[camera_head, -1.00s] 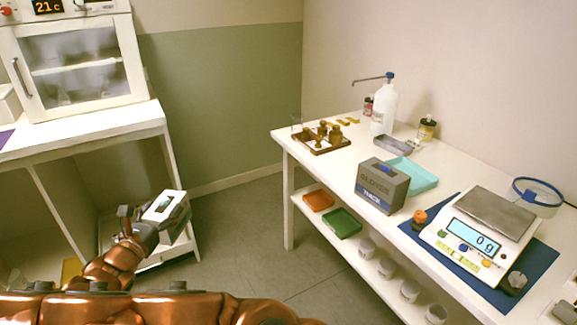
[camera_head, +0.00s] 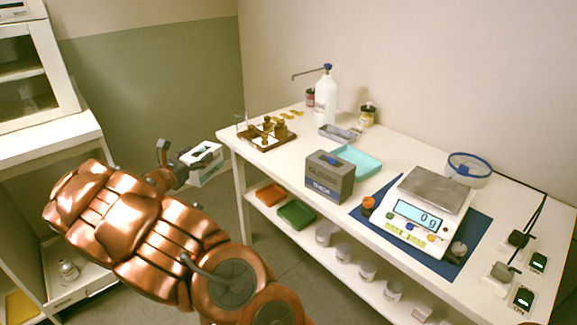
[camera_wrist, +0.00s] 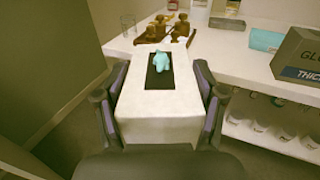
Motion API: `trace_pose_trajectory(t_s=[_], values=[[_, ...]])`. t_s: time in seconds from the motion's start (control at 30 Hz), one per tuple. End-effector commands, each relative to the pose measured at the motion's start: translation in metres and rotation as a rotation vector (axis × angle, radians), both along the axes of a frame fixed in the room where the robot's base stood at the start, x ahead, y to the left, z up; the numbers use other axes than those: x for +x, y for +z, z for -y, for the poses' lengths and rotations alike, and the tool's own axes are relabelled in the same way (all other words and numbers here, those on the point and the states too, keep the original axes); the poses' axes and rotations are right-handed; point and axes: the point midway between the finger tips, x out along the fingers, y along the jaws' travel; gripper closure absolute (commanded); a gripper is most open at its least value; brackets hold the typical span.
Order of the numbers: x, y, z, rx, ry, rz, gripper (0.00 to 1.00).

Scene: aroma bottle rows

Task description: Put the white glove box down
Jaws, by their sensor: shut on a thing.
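The white glove box (camera_head: 207,169) is in my gripper (camera_head: 186,165), off the left end of the white table (camera_head: 229,150) in the head view. In the wrist view the box (camera_wrist: 150,131) lies between the two fingers of my gripper (camera_wrist: 160,108), which are shut on its sides. A dark slot with a light-blue glove (camera_wrist: 161,61) shows on its top. The box's far end overlaps the view of the table edge. I cannot tell how far it is from the table.
On the table stand a wooden tray of brown bottles (camera_head: 268,137), a grey glove box (camera_head: 330,176), a teal tray (camera_head: 358,162), a pump bottle (camera_head: 326,98) and a scale (camera_head: 421,212). The lower shelf (camera_head: 262,208) holds coloured trays and white jars. Open tabletop lies in front of the wooden tray.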

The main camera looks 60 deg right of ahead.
Motion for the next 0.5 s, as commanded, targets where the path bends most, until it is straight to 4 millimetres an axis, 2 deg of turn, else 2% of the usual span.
trace_pose_trajectory(t_s=[0.03, 0.17, 0.3, 0.4, 0.5], values=[[-0.01, 0.007, 0.025, -0.001, -0.041, 0.003, 0.91], [-0.037, 0.019, 0.082, -0.004, -0.131, 0.009, 0.92], [-0.073, 0.033, 0.14, -0.013, -0.232, 0.011, 0.92], [-0.101, 0.041, 0.176, -0.019, -0.297, 0.012, 0.92], [-0.124, 0.05, 0.203, -0.026, -0.348, 0.015, 0.92]])
